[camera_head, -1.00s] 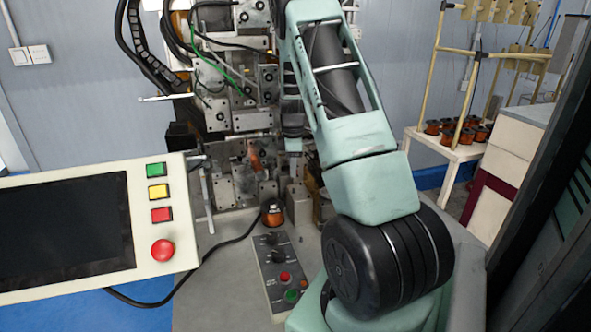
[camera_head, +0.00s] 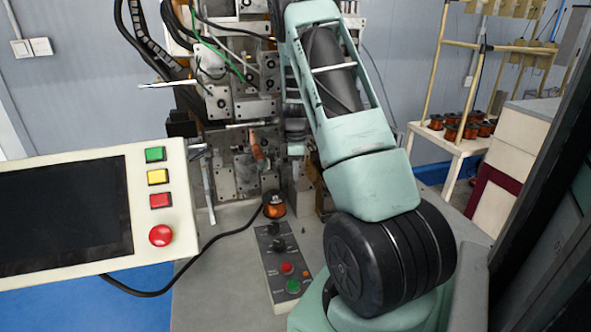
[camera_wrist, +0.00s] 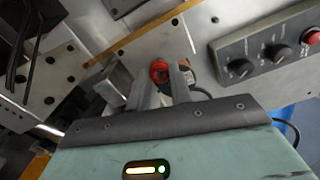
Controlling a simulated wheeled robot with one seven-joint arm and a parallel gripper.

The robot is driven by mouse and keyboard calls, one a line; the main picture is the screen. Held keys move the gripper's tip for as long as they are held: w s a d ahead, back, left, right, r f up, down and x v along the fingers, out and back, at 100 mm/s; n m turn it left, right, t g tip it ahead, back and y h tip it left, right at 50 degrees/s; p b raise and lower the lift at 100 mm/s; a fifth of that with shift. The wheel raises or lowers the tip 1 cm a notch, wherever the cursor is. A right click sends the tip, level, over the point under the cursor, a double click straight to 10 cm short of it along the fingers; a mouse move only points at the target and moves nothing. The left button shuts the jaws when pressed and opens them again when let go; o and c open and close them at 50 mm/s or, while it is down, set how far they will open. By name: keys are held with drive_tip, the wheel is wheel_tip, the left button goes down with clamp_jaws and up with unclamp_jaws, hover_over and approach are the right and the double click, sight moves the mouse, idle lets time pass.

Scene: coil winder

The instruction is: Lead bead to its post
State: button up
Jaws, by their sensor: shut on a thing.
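My gripper (camera_wrist: 161,84) shows in the wrist view with two grey fingers close together, pointing at the machine bed. In the head view a copper-wound spool (camera_head: 274,206) stands on the bed at the foot of the winder (camera_head: 240,165). I cannot pick out the bead's post. My arm hides part of the machine's right side.
A control box (camera_head: 283,265) with knobs and buttons lies in front of the spool; it also shows in the wrist view (camera_wrist: 265,52). An operator panel (camera_head: 158,215) stands at left, its black cable crossing the bed. A side table (camera_head: 455,150) with several spools stands at right.

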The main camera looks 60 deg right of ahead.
drive_tip(key=shift+f, duration=0.15)
drive_tip(key=shift+f+b, duration=0.85)
drive_tip(key=shift+f, duration=0.1)
drive_tip(key=o, duration=1)
wheel_tip(320, 180, up, 18)
drive_tip(key=b, duration=0.4)
drive_tip(key=shift+f, duration=0.25)
